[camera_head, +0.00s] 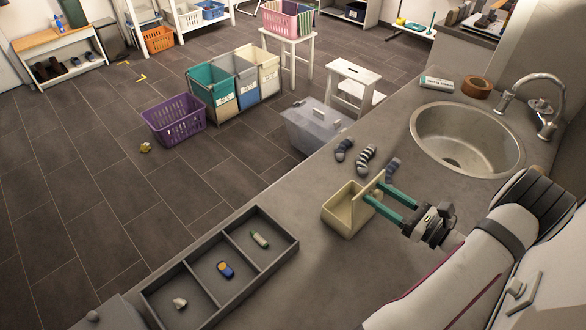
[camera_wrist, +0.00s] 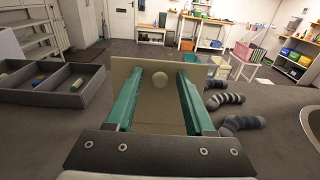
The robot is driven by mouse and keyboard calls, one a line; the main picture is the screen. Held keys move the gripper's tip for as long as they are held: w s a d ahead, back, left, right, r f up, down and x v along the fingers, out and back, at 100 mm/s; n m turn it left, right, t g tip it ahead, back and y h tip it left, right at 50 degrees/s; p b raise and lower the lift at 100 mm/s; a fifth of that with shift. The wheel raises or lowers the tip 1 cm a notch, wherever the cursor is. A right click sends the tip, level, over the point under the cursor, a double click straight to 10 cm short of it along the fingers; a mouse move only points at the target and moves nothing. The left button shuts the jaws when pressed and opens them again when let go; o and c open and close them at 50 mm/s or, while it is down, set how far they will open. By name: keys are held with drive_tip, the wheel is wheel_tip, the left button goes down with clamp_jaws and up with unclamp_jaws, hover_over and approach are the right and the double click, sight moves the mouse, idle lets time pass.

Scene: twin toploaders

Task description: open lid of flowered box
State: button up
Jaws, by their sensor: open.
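A small cream box (camera_head: 343,222) stands on the grey counter, its inside showing. I make out no flowers on it. Its lid (camera_head: 380,178) stands raised, about upright, on the side towards my gripper. In the wrist view the lid (camera_wrist: 129,72) is a plain upright panel with a round knob (camera_wrist: 160,79). My gripper (camera_head: 375,192) is open, its two green fingers reaching to the lid. In the wrist view the gripper (camera_wrist: 170,76) has one finger on each side of the knob, with gaps between. Whether the fingertips touch the panel I cannot tell. The panel hides the box in the wrist view.
Several striped socks (camera_head: 366,157) lie just behind the box. A sectioned grey tray (camera_head: 283,240) holding small items is to the left. A round sink (camera_head: 418,140) is set into the counter at the right. The counter between tray and box is clear.

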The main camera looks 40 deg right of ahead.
drive_tip(key=w+f+g, duration=0.3)
drive_tip(key=w+g, duration=0.6)
drive_tip(key=g, duration=0.4)
drive_tip(key=d+v, duration=0.1)
drive_tip(key=v, duration=1.5)
drive_tip(key=w+a+r+n+g+y, duration=0.1)
drive_tip(key=w+a+r+n, duration=0.1)
drive_tip(key=w+a+n, duration=0.3)
drive_tip(key=w+a+r+n+g+y, duration=0.2)
drive_tip(key=w+a+n, duration=0.3)
drive_tip(key=a+n, duration=0.8)
drive_tip(key=a, duration=0.3)
drive_tip(key=shift+a+n, duration=0.3)
drive_tip(key=shift+a, duration=0.05)
